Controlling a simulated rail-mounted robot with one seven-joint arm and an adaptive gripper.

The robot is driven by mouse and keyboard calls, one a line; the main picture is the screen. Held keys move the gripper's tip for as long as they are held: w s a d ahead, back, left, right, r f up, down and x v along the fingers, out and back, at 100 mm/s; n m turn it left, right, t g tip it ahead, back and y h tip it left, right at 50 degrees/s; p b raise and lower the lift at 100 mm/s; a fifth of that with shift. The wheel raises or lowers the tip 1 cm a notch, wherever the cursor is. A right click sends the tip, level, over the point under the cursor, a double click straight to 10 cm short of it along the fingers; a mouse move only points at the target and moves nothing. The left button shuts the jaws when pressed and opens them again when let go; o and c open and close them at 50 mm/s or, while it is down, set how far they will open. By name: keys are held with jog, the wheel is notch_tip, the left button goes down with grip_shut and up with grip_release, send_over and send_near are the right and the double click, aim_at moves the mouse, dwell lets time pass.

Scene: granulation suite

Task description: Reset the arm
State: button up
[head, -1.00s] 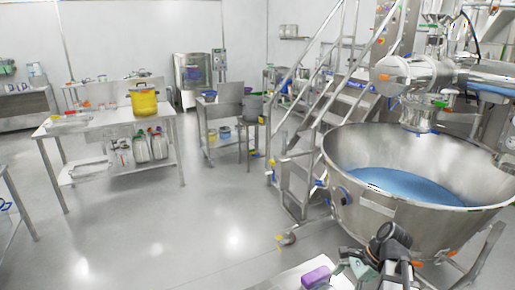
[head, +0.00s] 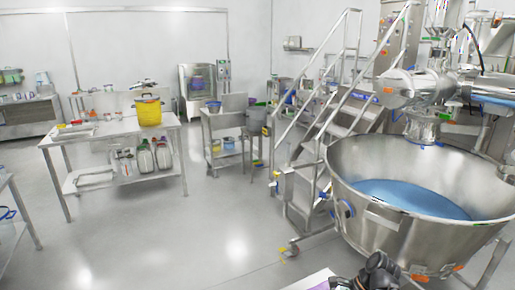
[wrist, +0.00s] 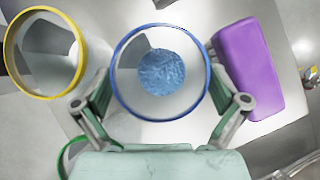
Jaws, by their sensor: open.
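My gripper (wrist: 160,82) is open in the wrist view, its two fingers apart on the left and right of a round container (wrist: 119,62) with a blue rim. Blue granular material (wrist: 162,72) shows at the container's bottom. I cannot tell whether the fingers touch its wall. In the head view only a dark part of my arm (head: 376,274) shows at the bottom edge; the fingers are out of view there.
A yellow-rimmed container (wrist: 90,60) stands left of the blue-rimmed one, and a purple block (wrist: 248,68) lies right. A large steel bowl (head: 380,227) with blue material stands near my arm, beside steel stairs (head: 345,120). A table with a yellow pot (head: 148,111) stands left; the middle floor is clear.

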jog(key=b+v, duration=0.2)
jog(key=v, duration=1)
jog(key=p+x, duration=0.2)
jog(key=x, duration=1)
notch_tip(320, 180, up, 21)
jog(key=p, duration=0.5)
jog(key=w+d+f+m+t+h, duration=0.1)
jog(key=w+f+m+t, duration=0.1)
jog(key=w+m, duration=0.2)
jog(key=w+d+f+m+t+h, duration=0.1)
jog(key=w+f+m+t, duration=0.2)
jog(key=w, duration=0.7)
jog(key=shift+w+d+m, duration=0.25)
jog(key=shift+d+m, duration=0.15)
jog(key=shift+m, duration=0.7)
jog(key=shift+d, duration=0.1)
